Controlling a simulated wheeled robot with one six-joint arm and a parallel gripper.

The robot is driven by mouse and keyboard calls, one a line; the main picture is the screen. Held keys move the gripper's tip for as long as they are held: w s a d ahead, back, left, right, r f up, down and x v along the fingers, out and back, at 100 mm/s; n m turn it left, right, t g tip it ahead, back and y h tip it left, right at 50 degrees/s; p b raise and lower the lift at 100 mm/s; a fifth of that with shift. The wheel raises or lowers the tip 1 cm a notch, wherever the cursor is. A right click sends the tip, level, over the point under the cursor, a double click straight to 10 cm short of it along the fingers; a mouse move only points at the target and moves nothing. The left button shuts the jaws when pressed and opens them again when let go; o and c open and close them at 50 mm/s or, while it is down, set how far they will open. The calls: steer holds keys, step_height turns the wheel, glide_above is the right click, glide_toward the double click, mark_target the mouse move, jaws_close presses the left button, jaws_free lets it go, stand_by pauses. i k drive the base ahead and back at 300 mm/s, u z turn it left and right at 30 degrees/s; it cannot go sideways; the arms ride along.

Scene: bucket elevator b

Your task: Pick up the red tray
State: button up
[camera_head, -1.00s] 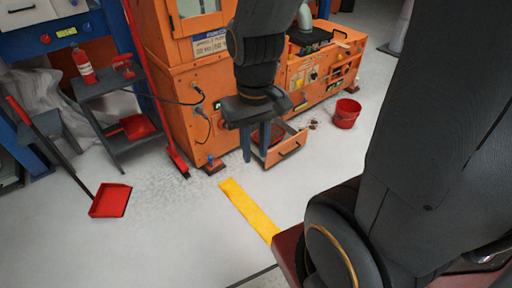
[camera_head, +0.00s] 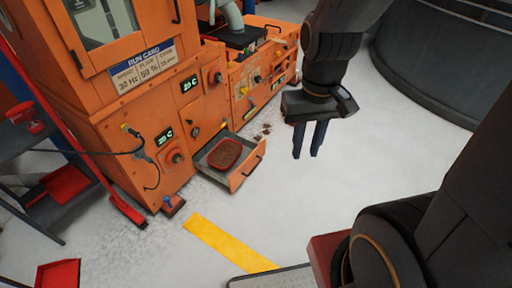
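A red tray (camera_head: 225,153) with brown material in it lies in the open drawer (camera_head: 212,176) low on the orange machine. The drawer has an orange front with a dark handle. My gripper (camera_head: 307,155) hangs fingers down to the right of the drawer, apart from the tray. Its two dark blue fingers are spread with a gap, and nothing is between them.
The orange machine (camera_head: 120,110) fills the left and back. Brown crumbs (camera_head: 264,133) lie on the floor beside the drawer. A yellow floor strip (camera_head: 228,243) runs in front. A red dustpan (camera_head: 58,273) is at lower left.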

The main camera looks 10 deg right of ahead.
mark_target(225, 155)
steer(key=z, duration=0.2)
steer(key=i, duration=1.15)
steer(key=u, duration=0.55)
